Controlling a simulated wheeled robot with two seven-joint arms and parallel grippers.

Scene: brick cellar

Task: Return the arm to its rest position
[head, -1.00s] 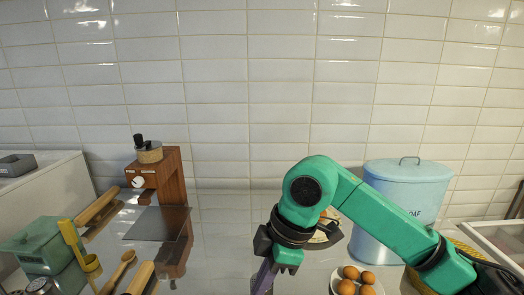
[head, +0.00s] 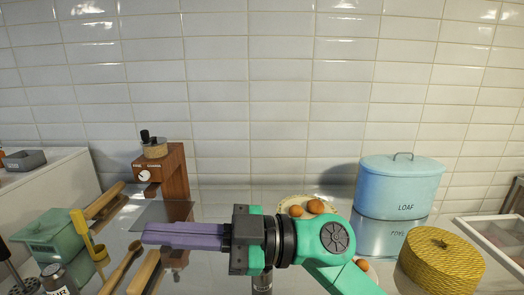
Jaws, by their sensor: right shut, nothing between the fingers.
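My right arm is green and comes in from the lower right. Its right gripper (head: 147,235) has purple fingers that lie together, pointing left and roughly level, with nothing between them. It hangs in front of the counter, over the grey plate of the wooden grinder-like device (head: 174,178) as seen from here; I cannot tell the gap. My left gripper is not in view.
A blue loaf bin (head: 400,185) and a round yellow woven basket (head: 440,262) stand at right. A plate (head: 286,204) with brown round items is behind my arm.

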